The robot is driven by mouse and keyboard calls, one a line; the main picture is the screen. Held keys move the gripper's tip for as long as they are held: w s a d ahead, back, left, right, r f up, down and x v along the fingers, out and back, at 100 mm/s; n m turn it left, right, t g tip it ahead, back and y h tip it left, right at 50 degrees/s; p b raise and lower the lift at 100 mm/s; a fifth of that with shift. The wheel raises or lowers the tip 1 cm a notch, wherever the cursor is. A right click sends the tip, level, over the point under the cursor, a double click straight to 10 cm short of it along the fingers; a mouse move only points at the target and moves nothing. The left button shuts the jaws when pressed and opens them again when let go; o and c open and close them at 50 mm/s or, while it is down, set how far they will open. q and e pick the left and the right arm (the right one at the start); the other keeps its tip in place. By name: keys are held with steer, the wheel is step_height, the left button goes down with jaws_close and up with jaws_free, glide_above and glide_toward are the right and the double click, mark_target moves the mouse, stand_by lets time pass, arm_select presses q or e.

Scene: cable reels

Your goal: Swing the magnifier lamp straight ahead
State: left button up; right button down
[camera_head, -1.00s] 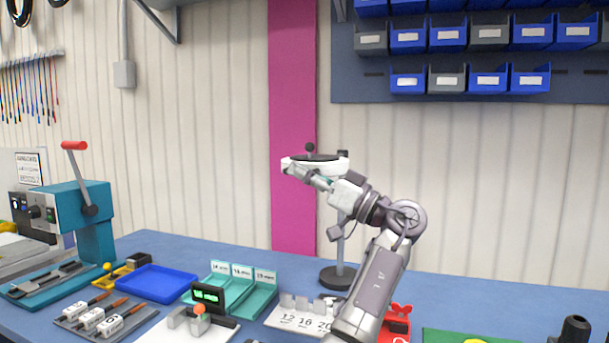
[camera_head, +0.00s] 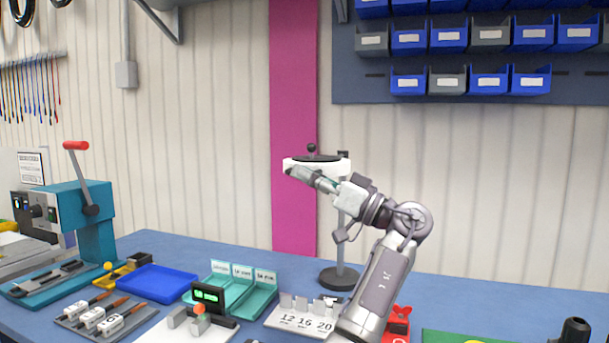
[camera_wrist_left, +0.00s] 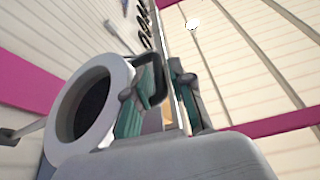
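The magnifier lamp has a white ring head (camera_head: 334,169), a thin grey post and a round dark base (camera_head: 338,279) on the blue bench. In the head view its head reaches left from the post, with a black knob (camera_head: 311,148) above it. In the wrist view the white ring (camera_wrist_left: 55,124) shows large at the left. My left gripper (camera_head: 296,172) is in front of the head and overlaps it; touching cannot be told. In the wrist view its teal-padded fingers (camera_wrist_left: 164,105) stand apart beside the ring, with nothing seen held. My right gripper is not in view.
A teal press (camera_head: 95,240) with a red-tipped lever stands at the left. A blue tray (camera_head: 157,284), teal label trays (camera_head: 250,298) and a numbered white board (camera_head: 298,320) lie on the bench. Blue bins (camera_head: 408,43) hang on the wall above right.

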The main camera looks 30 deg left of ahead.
arm_select(q)
steer(key=v, duration=1.1)
steer(key=shift+d, duration=0.2)
